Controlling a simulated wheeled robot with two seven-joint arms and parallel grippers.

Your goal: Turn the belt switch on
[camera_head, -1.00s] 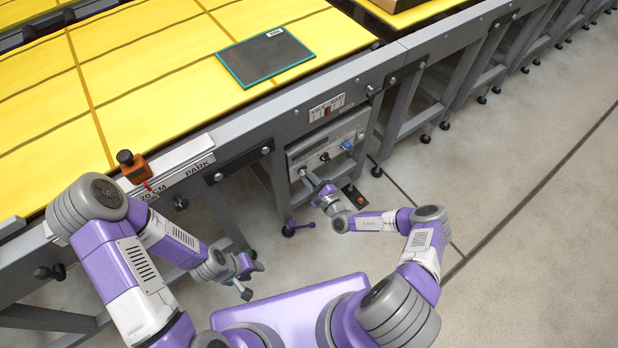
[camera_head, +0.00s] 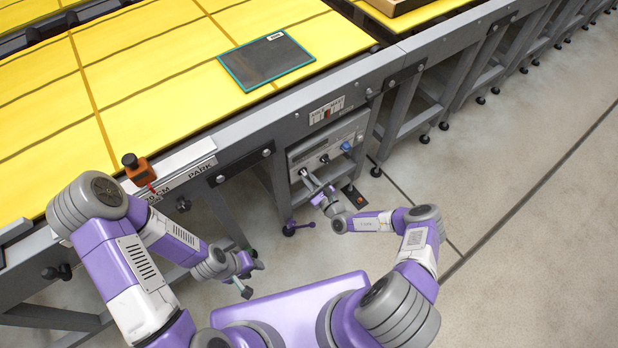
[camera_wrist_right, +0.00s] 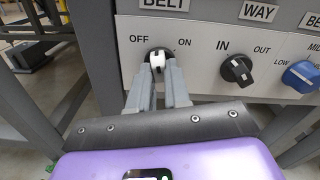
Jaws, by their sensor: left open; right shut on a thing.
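The belt switch (camera_wrist_right: 157,59) is a knob with a white grip on a pale panel under the BELT label, between the words OFF and ON. Its white grip looks roughly upright in the right wrist view, and I cannot tell clearly which word it points to. My right gripper (camera_wrist_right: 158,72) is shut on the switch, one finger on each side. In the head view the right gripper (camera_head: 305,176) reaches the left end of the control panel (camera_head: 326,143), and the switch is mostly hidden there. My left gripper (camera_head: 248,279) is open and empty, low in front of the conveyor frame.
Right of the belt switch are a black IN/OUT knob (camera_wrist_right: 236,71) and a blue knob (camera_wrist_right: 301,76). A dark panel with a teal edge (camera_head: 266,61) lies on the yellow conveyor top. An orange stop (camera_head: 139,169) stands on the rail. Floor at right is clear.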

